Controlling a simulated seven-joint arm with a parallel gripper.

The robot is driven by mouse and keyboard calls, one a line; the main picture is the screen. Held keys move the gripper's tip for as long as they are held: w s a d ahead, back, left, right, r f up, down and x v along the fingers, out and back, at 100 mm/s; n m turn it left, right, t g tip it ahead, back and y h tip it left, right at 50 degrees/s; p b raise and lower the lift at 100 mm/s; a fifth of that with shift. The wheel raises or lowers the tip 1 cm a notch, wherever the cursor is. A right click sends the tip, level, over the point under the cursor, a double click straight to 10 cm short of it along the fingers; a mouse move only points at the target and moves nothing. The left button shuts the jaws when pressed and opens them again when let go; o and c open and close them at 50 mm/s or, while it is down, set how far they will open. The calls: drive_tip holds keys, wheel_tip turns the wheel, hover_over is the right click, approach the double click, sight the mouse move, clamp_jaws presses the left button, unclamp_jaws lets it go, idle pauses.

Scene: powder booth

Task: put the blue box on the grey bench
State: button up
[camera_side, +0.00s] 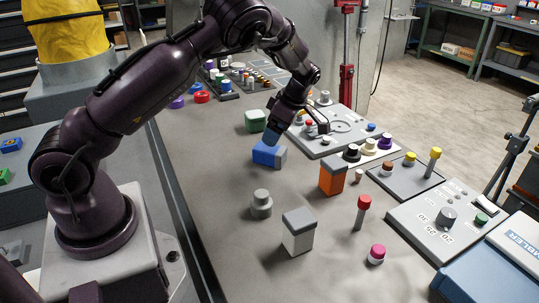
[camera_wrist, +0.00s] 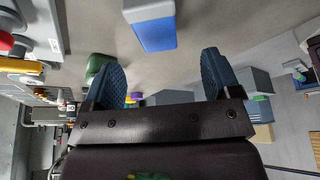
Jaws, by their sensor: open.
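The blue box (camera_side: 266,153) lies on its side on the grey bench (camera_side: 205,180), its pale grey lid end to the right. In the wrist view the blue box (camera_wrist: 157,34) shows at the top centre, with its lid end cut off by the frame edge. My gripper (camera_side: 297,131) is over the bench, just behind and above the box in the side view. In the wrist view my gripper (camera_wrist: 161,58) is open, its two blue fingers wide apart with nothing between them. One finger overlaps the box in the side view, so I cannot tell whether they touch.
A green box (camera_side: 255,120) is close behind. An orange box (camera_side: 332,177), a white box (camera_side: 299,232) and a grey knobbed piece (camera_side: 261,204) stand nearer the front. Control panels (camera_side: 405,178) line the right side. The bench's left front area is clear.

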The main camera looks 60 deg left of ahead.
sight(268, 148)
drive_tip(key=x, duration=0.7)
drive_tip(key=shift+w+a+f, duration=0.1)
drive_tip(key=shift+a+f, duration=0.05)
drive_tip(key=shift+a, duration=0.05)
drive_tip(key=c, duration=1.1)
